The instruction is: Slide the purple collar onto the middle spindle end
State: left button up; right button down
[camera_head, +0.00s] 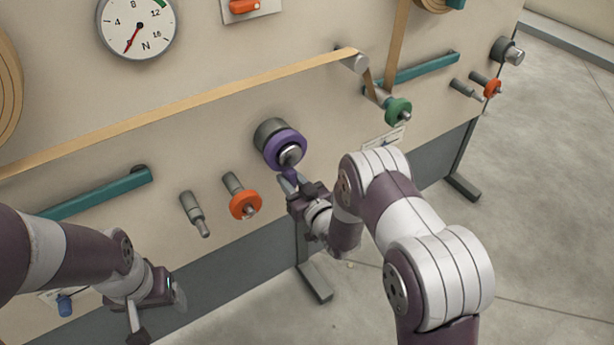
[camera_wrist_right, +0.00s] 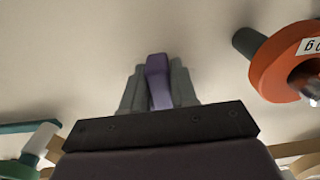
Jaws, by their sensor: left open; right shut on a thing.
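The purple collar (camera_head: 278,146) is a ring with a small tab at its lower side. In the head view it appears around the middle spindle end, whose silver tip (camera_head: 291,156) shows through the ring. The dark grey spindle body (camera_head: 268,130) shows behind it; I cannot tell how deep the collar sits. My right gripper (camera_head: 288,182) is shut on the collar's tab, below the ring. In the right wrist view the purple tab (camera_wrist_right: 158,80) is between the grey fingers; the ring is not visible there. My left gripper (camera_head: 158,304) is open and empty at lower left.
An orange collar (camera_head: 245,205) on a spindle and a bare grey spindle (camera_head: 195,213) stick out left of the purple collar. A tan strap (camera_head: 200,98) runs across the panel above. A green knob (camera_head: 398,110) is at upper right. A teal bar (camera_head: 100,194) is at left.

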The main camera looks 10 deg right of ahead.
jog(key=r+p+v, duration=0.1)
jog(key=p+v, duration=0.3)
jog(key=v, duration=1.2)
jog(key=shift+p, duration=0.3)
jog(key=shift+s+r, duration=0.1)
